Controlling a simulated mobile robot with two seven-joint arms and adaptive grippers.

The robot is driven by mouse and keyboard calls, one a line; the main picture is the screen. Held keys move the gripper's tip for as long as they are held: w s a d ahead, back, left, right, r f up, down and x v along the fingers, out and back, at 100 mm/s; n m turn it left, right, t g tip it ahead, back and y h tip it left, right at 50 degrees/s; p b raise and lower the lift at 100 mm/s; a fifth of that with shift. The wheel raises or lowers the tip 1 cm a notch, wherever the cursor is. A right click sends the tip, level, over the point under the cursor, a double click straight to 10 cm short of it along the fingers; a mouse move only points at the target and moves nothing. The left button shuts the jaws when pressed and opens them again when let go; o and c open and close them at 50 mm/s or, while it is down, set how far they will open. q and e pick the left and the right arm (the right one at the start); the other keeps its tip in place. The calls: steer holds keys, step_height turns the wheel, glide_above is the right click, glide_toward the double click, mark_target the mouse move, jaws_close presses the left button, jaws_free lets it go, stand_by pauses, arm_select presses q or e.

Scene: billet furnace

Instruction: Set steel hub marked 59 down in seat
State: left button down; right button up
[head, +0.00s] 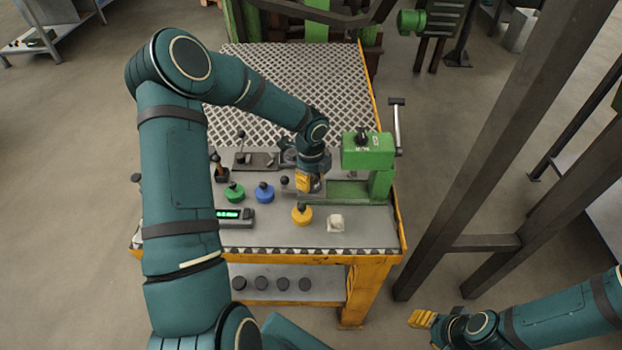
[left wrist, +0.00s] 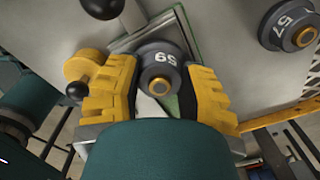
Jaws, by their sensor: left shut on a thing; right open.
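The steel hub marked 59 (left wrist: 162,68) is a dark grey ring with a lighter raised centre. It sits between the yellow fingers of my left gripper (left wrist: 161,92), which is shut on it. An angular plate with a green edge (left wrist: 187,28) lies under and beyond the hub. I cannot tell whether this is the seat or whether the hub touches it. In the head view my left gripper (head: 309,183) is low over the bench, left of the green press (head: 368,152), and hides the hub. My right gripper (head: 424,319) is open and empty, off the bench at lower right.
Another grey hub marked 57 (left wrist: 290,22) lies nearby. A yellow knobbed piece (head: 301,215), a blue one (head: 264,192) and a green one (head: 233,192) stand on the bench. A display box (head: 235,216) and a pale block (head: 336,223) are near the front edge.

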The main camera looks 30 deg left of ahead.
arm_select(q)
steer(key=c, duration=0.6)
jaws_free()
steer(key=shift+f, duration=0.15)
step_height(320, 180, up, 12)
steer(key=p, duration=0.2)
steer(key=shift+r+p, duration=0.2)
steer(key=shift+p, duration=0.15)
steer(key=shift+s+f, duration=0.1)
steer(key=shift+s, duration=0.05)
